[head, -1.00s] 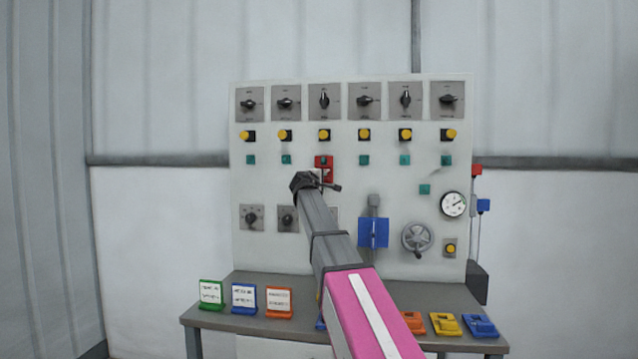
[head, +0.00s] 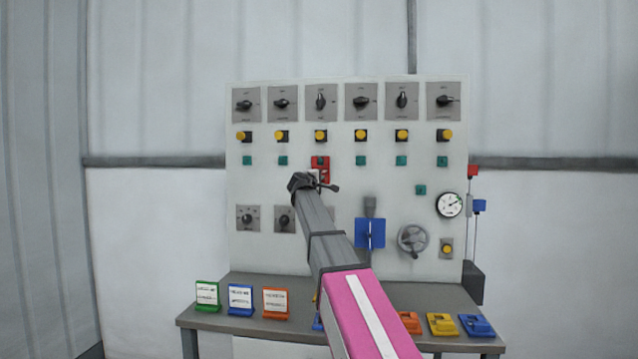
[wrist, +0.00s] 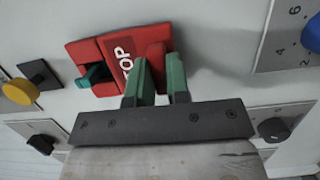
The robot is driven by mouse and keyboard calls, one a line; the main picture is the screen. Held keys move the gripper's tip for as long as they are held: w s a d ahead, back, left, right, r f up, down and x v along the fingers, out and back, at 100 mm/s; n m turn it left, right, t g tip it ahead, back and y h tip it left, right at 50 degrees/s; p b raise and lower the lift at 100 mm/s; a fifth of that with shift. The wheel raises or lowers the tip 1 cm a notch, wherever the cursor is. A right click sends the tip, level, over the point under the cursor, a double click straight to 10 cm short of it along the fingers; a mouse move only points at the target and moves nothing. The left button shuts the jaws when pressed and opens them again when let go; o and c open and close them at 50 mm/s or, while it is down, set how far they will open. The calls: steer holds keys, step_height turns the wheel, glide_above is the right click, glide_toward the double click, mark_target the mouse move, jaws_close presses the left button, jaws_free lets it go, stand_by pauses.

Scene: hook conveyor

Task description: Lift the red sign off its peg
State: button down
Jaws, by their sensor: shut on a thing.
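The red sign (wrist: 118,58) with white "OP" lettering hangs against the white panel in the wrist view, a teal peg (wrist: 92,76) showing at its left part. My gripper (wrist: 158,72) has its green fingers shut on a raised red part of the sign, right of the lettering. In the head view the red sign (head: 320,165) is in the upper middle of the panel, partly hidden behind my gripper (head: 322,184). The sign still lies at the panel; whether it is clear of the peg's tip cannot be told.
The panel (head: 290,180) carries dark knobs, yellow buttons (head: 320,135) and several teal pegs around the sign. A blue valve plate (head: 370,233) and a grey handwheel (head: 412,239) are lower right. A grey table (head: 250,290) holds several coloured signs below.

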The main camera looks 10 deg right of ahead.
steer(key=shift+r, duration=0.6)
steer(key=shift+s+a, duration=0.1)
steer(key=shift+s, duration=0.1)
stand_by(0.4)
steer(key=s+a, duration=0.4)
steer(key=s, duration=0.8)
stand_by(1.4)
steer(key=shift+f, duration=0.1)
